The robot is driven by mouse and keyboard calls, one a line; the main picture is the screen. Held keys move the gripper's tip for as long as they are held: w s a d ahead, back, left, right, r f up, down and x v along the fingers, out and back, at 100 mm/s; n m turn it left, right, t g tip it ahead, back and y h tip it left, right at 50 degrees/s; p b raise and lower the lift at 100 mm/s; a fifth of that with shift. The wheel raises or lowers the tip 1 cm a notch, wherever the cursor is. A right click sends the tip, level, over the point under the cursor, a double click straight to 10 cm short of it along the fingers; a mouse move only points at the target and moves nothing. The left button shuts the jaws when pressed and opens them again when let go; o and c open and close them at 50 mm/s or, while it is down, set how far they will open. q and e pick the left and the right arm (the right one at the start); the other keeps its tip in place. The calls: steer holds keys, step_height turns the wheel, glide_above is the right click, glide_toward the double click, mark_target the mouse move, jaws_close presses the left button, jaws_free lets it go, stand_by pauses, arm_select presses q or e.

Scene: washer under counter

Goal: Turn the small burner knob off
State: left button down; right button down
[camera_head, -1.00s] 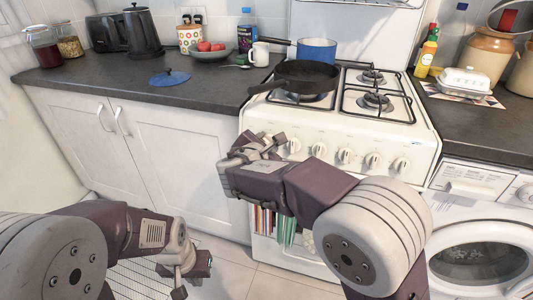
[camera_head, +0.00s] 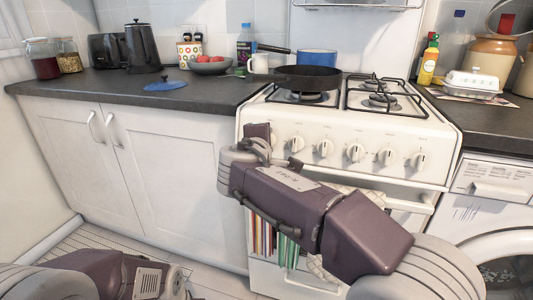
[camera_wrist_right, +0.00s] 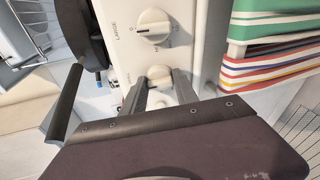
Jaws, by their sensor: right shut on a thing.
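The white cooker's control panel (camera_head: 430,180) carries a row of white knobs. My right gripper (camera_wrist_right: 164,86) is shut on a white burner knob (camera_wrist_right: 159,73), with one finger on each side of it. In the head view my right gripper (camera_head: 270,146) is at the left end of the row and largely hides the held knob. A neighbouring knob (camera_wrist_right: 153,25) with printed marks around it is free, above the held one in the wrist view. My left arm shows at the bottom left of the head view; its gripper is out of frame.
A black frying pan (camera_head: 308,77) sits on the front left burner, its handle (camera_wrist_right: 64,103) close beside my right gripper in the wrist view. A blue pot (camera_head: 317,58) is behind it. Striped towels (camera_wrist_right: 270,60) hang below the panel.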

steer(key=shift+f+m+b, duration=0.1)
steer(key=shift+m+b, duration=0.6)
steer(key=shift+m, duration=0.1)
steer(key=c, duration=0.9)
jaws_free()
steer(key=shift+c, duration=0.2)
steer(key=p+v, duration=0.2)
steer(key=v, duration=0.7)
